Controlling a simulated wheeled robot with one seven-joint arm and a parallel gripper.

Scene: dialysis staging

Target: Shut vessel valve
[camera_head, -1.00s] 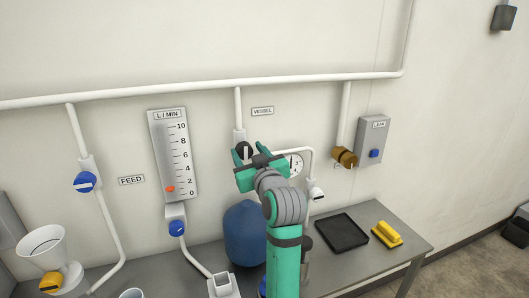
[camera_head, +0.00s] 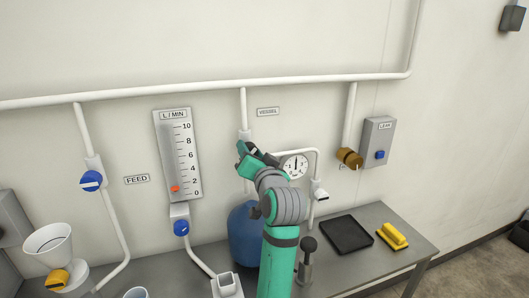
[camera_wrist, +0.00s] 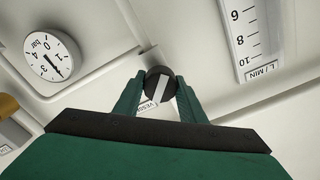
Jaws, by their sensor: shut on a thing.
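The vessel valve is a round dark knob with a white bar across its face. In the wrist view the knob (camera_wrist: 158,74) sits between my two fingertips, and the white bar runs slantwise. My gripper (camera_head: 248,149) is shut on this knob, on the pipe below the top rail. In the head view my gripper hides most or all of the knob. The VESSEL label (camera_head: 268,112) is on the wall above right of it, and shows partly covered in the wrist view (camera_wrist: 150,107).
A round pressure gauge (camera_head: 295,166) is close to the right of my gripper. The L/MIN flow meter (camera_head: 177,153) is at left, its orange marker low. A blue FEED valve (camera_head: 91,181) is farther left. A blue tank (camera_head: 244,234) and black tray (camera_head: 346,234) are below.

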